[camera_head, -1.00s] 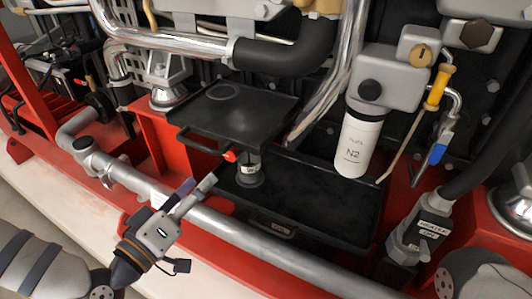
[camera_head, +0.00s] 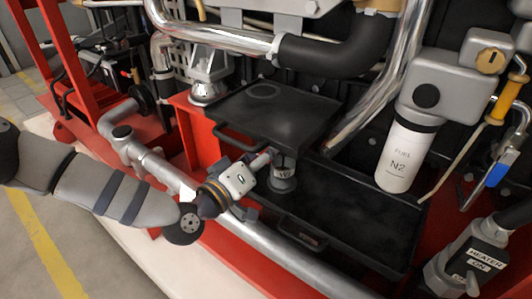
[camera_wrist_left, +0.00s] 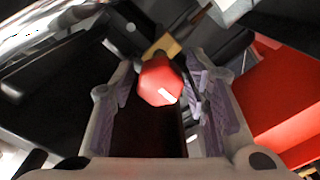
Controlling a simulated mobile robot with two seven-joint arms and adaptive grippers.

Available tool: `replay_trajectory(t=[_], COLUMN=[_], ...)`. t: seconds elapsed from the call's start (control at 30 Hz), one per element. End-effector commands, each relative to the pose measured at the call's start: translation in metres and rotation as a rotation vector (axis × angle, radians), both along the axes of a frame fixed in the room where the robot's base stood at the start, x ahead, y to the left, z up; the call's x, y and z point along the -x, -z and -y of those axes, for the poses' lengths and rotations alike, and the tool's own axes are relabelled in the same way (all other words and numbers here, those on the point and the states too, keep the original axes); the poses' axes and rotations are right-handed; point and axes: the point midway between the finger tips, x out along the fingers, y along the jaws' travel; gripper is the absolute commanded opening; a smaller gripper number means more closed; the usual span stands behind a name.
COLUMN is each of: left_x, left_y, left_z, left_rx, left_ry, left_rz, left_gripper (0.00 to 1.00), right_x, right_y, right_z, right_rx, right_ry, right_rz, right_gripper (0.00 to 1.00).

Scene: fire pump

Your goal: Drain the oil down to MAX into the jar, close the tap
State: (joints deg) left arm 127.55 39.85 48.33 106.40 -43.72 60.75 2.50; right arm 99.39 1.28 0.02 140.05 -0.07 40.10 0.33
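The red tap handle (camera_wrist_left: 160,82) shows in the left wrist view, with a brass piece (camera_wrist_left: 162,46) behind it. My left gripper (camera_wrist_left: 160,100) is open, its purple-padded fingers on either side of the handle. The right-hand finger is close to the handle; I cannot tell whether it touches. In the head view my left gripper (camera_head: 262,160) hides the tap. The jar (camera_head: 283,184) stands upright just beyond the fingertips, below the black upper tray (camera_head: 290,125). Its oil level is not readable. My right gripper is out of view.
A black lower tray (camera_head: 355,225) lies under the jar. A silver pipe (camera_head: 275,250) runs along the front, beneath my left arm. A white fuel filter (camera_head: 405,160) hangs to the right. A large black hose (camera_head: 335,50) crosses above.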

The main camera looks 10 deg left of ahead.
Motion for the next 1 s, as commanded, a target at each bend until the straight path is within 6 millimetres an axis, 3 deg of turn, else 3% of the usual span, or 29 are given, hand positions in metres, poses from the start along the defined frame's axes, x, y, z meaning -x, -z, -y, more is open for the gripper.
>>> replay_trajectory(t=[0.03, 0.13, 0.17, 0.57, 1.0], left_x=[0.000, 0.000, 0.000, 0.001, 0.001], left_y=[0.000, 0.000, 0.000, -0.002, -0.005], left_z=[0.000, 0.000, 0.000, 0.001, 0.002], left_rx=[0.000, 0.000, 0.000, -0.066, -0.409], left_ry=[0.000, 0.000, 0.000, 0.001, 0.004], left_rz=[0.000, 0.000, 0.000, 0.029, 0.171], left_gripper=[0.24, 0.01, 0.00, 0.00, 0.00], right_x=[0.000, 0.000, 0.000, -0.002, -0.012], right_y=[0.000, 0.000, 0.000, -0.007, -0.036], right_z=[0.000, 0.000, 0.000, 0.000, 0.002], right_rx=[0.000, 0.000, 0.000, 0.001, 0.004], right_ry=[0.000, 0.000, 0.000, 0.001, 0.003], right_rz=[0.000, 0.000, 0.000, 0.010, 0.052], right_gripper=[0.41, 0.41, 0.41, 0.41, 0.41])
